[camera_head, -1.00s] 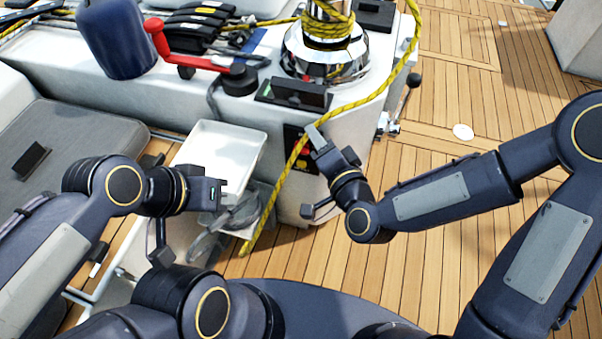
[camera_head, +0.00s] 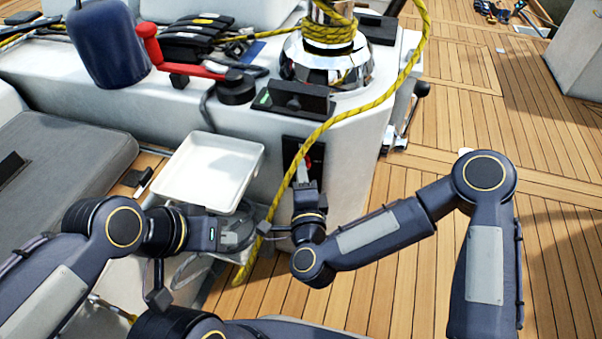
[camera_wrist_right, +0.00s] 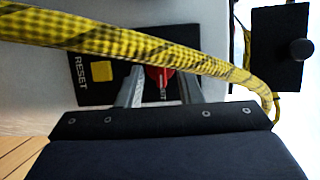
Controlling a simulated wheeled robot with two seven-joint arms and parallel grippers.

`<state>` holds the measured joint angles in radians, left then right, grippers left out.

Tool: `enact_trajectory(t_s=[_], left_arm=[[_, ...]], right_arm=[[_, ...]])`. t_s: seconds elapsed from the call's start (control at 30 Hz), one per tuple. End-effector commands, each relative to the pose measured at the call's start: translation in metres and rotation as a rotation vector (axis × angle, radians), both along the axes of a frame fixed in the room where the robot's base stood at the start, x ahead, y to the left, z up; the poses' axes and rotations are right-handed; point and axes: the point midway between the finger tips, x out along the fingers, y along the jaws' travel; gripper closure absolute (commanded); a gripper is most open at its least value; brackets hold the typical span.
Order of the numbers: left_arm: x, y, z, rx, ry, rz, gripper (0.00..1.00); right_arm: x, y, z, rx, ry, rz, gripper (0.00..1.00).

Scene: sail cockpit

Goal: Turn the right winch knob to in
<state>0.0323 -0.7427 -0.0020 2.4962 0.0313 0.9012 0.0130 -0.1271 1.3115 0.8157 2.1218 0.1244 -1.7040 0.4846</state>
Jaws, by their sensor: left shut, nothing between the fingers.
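The red winch knob (camera_wrist_right: 158,76) sits on a black panel (camera_wrist_right: 88,82) marked RESET, beside a yellow square button (camera_wrist_right: 102,71). In the head view the panel (camera_head: 316,149) is on the white cockpit wall below the chrome winch (camera_head: 328,62). My right gripper (camera_wrist_right: 160,92) is open, with one finger on each side of the knob; I cannot tell whether they touch it. It also shows in front of the panel in the head view (camera_head: 302,172). The rope and fingers hide part of the knob, and its setting is unreadable. My left gripper (camera_head: 214,234) is shut and empty, below the white tray.
A yellow rope (camera_head: 345,112) hangs from the winch across the panel and passes close over my right fingers. The white tray (camera_head: 209,172) is left of the panel. A red winch handle (camera_head: 180,66) lies on the ledge. Open teak deck (camera_head: 440,130) is to the right.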

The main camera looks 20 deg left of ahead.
Motion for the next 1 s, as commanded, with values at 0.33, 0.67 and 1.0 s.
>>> enact_trajectory(t_s=[0.33, 0.67, 1.0], left_arm=[[0.0, 0.0, -0.0018, 0.0, 0.0, 0.0, 1.0], [0.0, 0.0, -0.0018, 0.0, 0.0, 0.0, 1.0], [-0.0001, -0.0001, 0.003, 0.0, 0.0, 0.0, 1.0]], right_arm=[[0.0105, 0.0035, 0.0003, -0.001, 0.0, 0.0, 0.67], [0.0102, 0.0035, 0.0001, -0.001, 0.0, 0.0, 1.0], [0.0099, 0.0037, 0.0022, -0.029, 0.001, 0.001, 1.0]])
